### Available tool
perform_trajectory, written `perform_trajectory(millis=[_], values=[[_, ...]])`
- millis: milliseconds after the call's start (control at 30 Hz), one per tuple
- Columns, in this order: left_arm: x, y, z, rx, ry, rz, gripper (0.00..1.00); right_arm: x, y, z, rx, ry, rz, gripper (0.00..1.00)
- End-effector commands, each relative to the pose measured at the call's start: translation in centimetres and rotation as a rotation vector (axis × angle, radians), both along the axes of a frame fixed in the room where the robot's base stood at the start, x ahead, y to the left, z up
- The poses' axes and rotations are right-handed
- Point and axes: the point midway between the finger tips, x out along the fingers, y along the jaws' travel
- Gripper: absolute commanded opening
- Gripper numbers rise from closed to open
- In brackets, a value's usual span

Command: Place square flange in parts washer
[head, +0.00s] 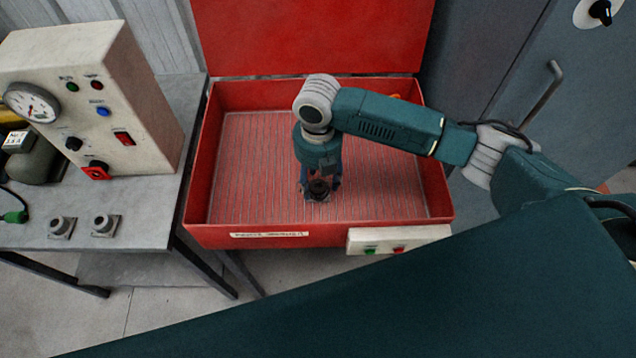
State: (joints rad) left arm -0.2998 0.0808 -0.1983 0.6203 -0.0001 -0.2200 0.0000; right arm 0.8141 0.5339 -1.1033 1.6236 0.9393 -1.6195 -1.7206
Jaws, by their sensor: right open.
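The parts washer is a red open basin (436,185) with a ribbed floor and a raised red lid behind it. My right gripper (320,190) points down into the basin, its fingers open near the floor. A small dark round-topped part, seemingly a square flange (318,188), shows between the fingertips; the fingers partly hide it, and I cannot tell whether it touches them. Two more grey square flanges stand on the bench at left, one on the left (61,227) and one on the right (104,225). My left gripper is out of view.
The grey metal bench (140,222) stands left of the washer. On it are a cream control box (110,95) with a gauge and a dark machine (40,160). A switch box (398,240) sits on the washer's front. Grey cabinets (580,90) stand at right.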

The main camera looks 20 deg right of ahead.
Motion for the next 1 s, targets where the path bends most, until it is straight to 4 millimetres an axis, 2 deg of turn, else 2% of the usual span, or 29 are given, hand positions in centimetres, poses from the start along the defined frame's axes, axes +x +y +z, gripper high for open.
perform_trajectory(millis=[200,433,633,1000], values=[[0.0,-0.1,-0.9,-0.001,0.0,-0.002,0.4,0.2,0.1,4.8,0.002,-0.007,0.002,0.53],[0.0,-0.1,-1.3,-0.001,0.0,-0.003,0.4,0.1,0.1,8.7,0.001,-0.004,0.001,0.53],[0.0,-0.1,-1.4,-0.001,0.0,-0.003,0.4,0.1,0.0,10.0,0.0,-0.001,0.0,0.53],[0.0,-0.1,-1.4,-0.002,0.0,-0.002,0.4,0.0,0.1,10.1,0.001,0.0,0.001,0.53]])
